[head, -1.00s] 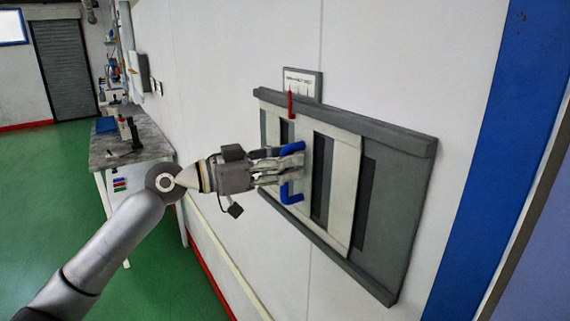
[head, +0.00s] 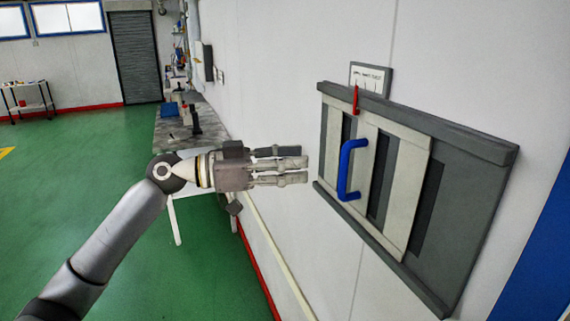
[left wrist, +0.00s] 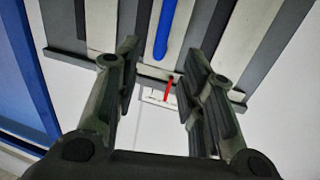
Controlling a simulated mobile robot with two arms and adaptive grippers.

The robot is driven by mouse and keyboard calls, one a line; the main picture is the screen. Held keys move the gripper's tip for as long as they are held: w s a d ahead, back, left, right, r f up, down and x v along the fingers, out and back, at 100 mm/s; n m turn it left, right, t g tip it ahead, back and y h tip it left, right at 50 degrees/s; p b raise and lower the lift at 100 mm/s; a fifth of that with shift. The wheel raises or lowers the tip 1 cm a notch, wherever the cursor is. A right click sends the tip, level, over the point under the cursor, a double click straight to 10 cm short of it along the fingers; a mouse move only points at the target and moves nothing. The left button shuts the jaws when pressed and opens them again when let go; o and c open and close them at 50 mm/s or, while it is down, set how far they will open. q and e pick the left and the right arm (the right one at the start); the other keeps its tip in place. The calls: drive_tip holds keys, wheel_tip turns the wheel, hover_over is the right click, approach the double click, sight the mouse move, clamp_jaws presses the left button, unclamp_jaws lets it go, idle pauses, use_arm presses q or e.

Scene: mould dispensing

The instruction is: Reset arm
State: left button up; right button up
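My left gripper (head: 303,164) is held out in front of the wall panel, just left of the blue handle (head: 345,170) and apart from it. In the left wrist view the gripper (left wrist: 160,75) is open and empty, with a clear gap between its fingers. The blue handle also shows in the left wrist view (left wrist: 166,30), beyond the fingertips. It is fixed to a pale slatted slider (head: 407,195) in the grey frame (head: 470,220). My right gripper is in neither view.
A red pointer (head: 355,99) stands at the frame's top edge in front of a small white scale plate (head: 369,77). A workbench (head: 205,124) with tools runs along the wall behind my arm. A cart (head: 28,99) stands far left. The green floor (head: 60,200) on the left is clear.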

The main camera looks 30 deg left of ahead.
use_arm(q)
drive_tip(key=shift+s+a, duration=0.35)
drive_tip(key=shift+a, duration=0.05)
idle(0.4)
